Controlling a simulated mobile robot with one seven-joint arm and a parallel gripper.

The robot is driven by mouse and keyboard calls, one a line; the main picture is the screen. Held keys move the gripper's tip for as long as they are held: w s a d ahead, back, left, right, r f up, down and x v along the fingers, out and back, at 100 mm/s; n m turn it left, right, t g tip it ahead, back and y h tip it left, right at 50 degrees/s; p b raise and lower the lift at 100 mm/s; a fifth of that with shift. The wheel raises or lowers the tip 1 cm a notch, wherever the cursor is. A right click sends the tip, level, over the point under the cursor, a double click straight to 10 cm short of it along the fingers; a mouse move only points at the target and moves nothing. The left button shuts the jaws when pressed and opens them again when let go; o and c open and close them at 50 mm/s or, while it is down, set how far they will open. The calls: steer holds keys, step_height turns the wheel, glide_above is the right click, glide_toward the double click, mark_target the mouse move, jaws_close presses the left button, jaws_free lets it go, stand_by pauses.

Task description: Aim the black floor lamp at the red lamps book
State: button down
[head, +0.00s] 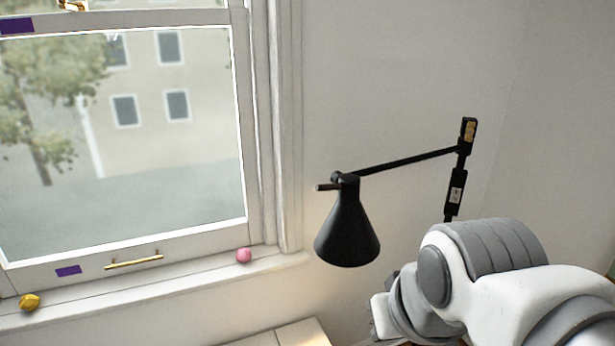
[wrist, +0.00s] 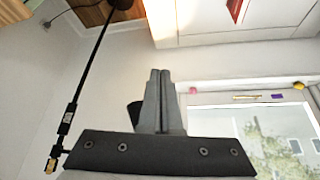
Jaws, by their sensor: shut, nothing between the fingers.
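The black floor lamp (head: 347,230) is right of the window in the head view. Its cone shade points down, hung from a thin arm that rises to the right to an upright pole. In the wrist view the lamp's pole (wrist: 88,72) runs along the left, up to a dark round base at the top edge. A dark piece (wrist: 133,112), probably the shade, shows partly behind my gripper (wrist: 160,72). My gripper is shut and empty, its fingertips apart from the lamp. I cannot make out the red lamps book in either view.
A window with a sill (head: 180,285) fills the left of the head view. A pink ball (head: 244,255) and a yellow object (head: 30,302) sit on the sill.

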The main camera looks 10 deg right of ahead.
stand_by(0.3)
